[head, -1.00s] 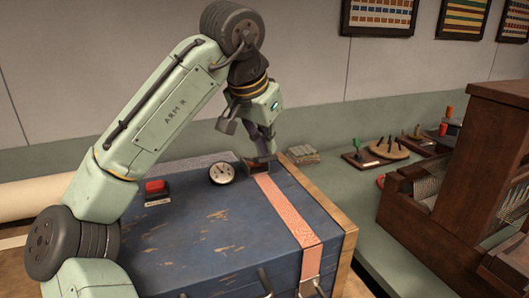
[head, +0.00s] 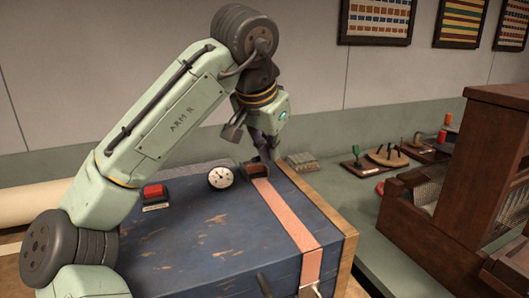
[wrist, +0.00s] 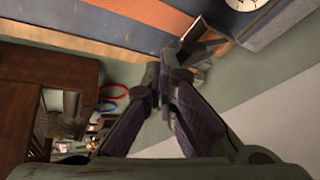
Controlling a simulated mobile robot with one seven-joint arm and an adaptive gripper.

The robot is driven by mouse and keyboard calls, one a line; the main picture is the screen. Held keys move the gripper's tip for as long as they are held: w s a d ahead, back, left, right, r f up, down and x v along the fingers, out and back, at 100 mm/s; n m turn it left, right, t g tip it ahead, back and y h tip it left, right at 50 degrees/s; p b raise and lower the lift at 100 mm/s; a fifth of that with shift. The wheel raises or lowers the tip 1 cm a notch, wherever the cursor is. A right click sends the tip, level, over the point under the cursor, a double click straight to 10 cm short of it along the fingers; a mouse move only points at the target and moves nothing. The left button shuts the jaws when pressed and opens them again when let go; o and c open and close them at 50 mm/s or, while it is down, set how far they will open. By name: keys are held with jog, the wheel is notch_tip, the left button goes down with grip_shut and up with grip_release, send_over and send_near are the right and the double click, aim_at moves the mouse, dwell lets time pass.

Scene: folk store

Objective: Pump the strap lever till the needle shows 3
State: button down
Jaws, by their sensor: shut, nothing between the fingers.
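The orange-pink strap (head: 285,215) runs over the top of a worn blue chest. At its far end sits the dark ratchet with its lever (head: 255,169); in the wrist view the lever (wrist: 203,47) shows just beyond my fingertips. The round white dial (head: 221,177) is left of the ratchet; its needle is too small to read. My gripper (head: 268,156) points down by the far side of the ratchet. In the wrist view my gripper (wrist: 167,78) is shut with nothing between the fingertips. Whether it touches the lever I cannot tell.
A red button (head: 154,191) sits on the chest, left of the dial. A stack of small pale items (head: 302,161) stands behind the chest. A dark wooden loom-like frame (head: 460,190) stands at the right, with green counter between.

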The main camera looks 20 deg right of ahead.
jog(key=shift+g+h, duration=0.3)
jog(key=shift+g, duration=0.5)
jog(key=f, duration=0.2)
jog(key=w+f, duration=0.1)
jog(key=f, duration=0.3)
jog(key=shift+w+a+f, duration=0.25)
jog(key=shift+w+f, duration=0.1)
jog(key=shift+f, duration=0.05)
jog(key=shift+w+d+r+p, duration=0.1)
jog(key=shift+r+p, duration=1.7)
jog(key=shift+r, duration=0.4)
jog(key=shift+w+d+r+p, duration=0.1)
jog(key=shift+r+p, duration=1.65)
jog(key=shift+r, duration=0.4)
jog(key=shift+a, duration=0.1)
